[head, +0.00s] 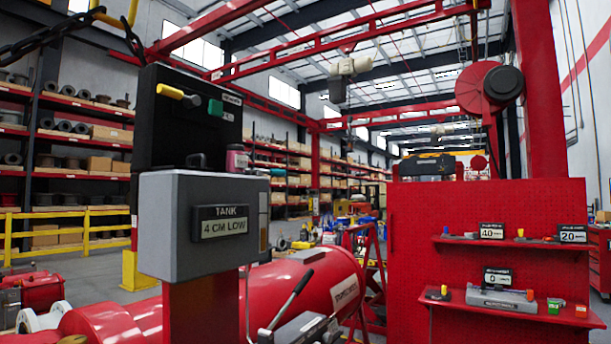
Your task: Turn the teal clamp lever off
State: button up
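A small teal-green piece (215,107) sits on the front of a black panel box (188,130) at the upper left. It is the only teal part I make out there, and I cannot tell its lever position from here. A yellow-ended handle (178,95) sticks out just left of it on the same box. My gripper is not in view.
A grey box reading "TANK 4 CM LOW" (224,222) stands in front of the black box. A lever with a dark grip (290,299) rises at the bottom, before a large red cylinder (318,283). A red pegboard with shelves (415,250) fills the right.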

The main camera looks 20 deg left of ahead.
aim_at(256, 172)
jog(key=z, duration=0.05)
jog(key=i, duration=0.75)
jog(key=u, duration=0.95)
jog(key=i, duration=0.7)
jog(key=u, duration=0.65)
